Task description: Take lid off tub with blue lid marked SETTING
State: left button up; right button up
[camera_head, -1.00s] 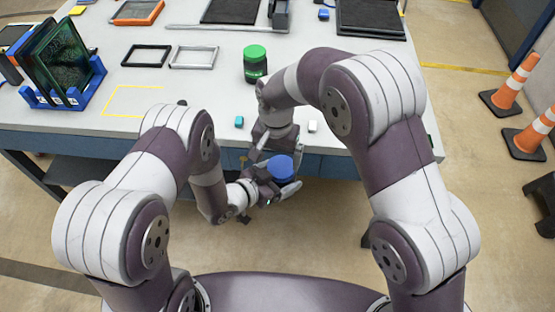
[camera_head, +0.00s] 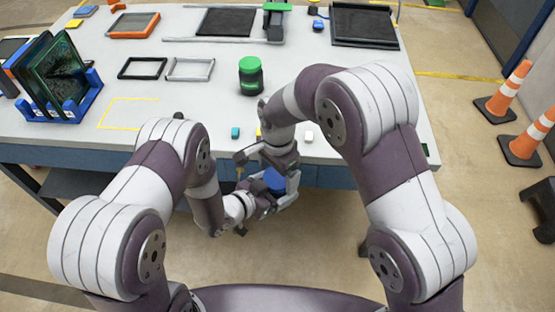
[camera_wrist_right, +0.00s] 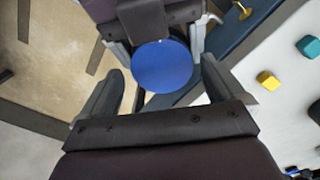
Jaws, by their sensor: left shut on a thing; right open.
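The tub's blue lid (camera_head: 275,181) shows in the head view in front of the table edge, between my two grippers. In the right wrist view the round blue lid (camera_wrist_right: 162,66) faces the camera, and the tub's body and any marking are hidden. My left gripper (camera_head: 268,198) is shut on the tub, holding it in the air. My right gripper (camera_head: 268,162) is just above the lid with its fingers spread. In the right wrist view my right gripper (camera_wrist_right: 160,85) has one open finger on each side of the lid, and I see a gap beside the lid.
A tub with a green lid (camera_head: 250,75) stands on the white table (camera_head: 200,100). Small teal (camera_head: 235,132) and white blocks (camera_head: 308,136) lie near the front edge, with a yellow block (camera_wrist_right: 268,80) between. A blue rack (camera_head: 70,105) holds dark panels at left. Orange cones (camera_head: 515,80) stand right.

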jog(key=shift+f, duration=0.35)
jog(key=c, duration=1.1)
jog(key=n, duration=0.6)
jog(key=shift+s+d+n, duration=0.1)
jog(key=shift+d+n, duration=0.05)
jog(key=shift+n, duration=0.25)
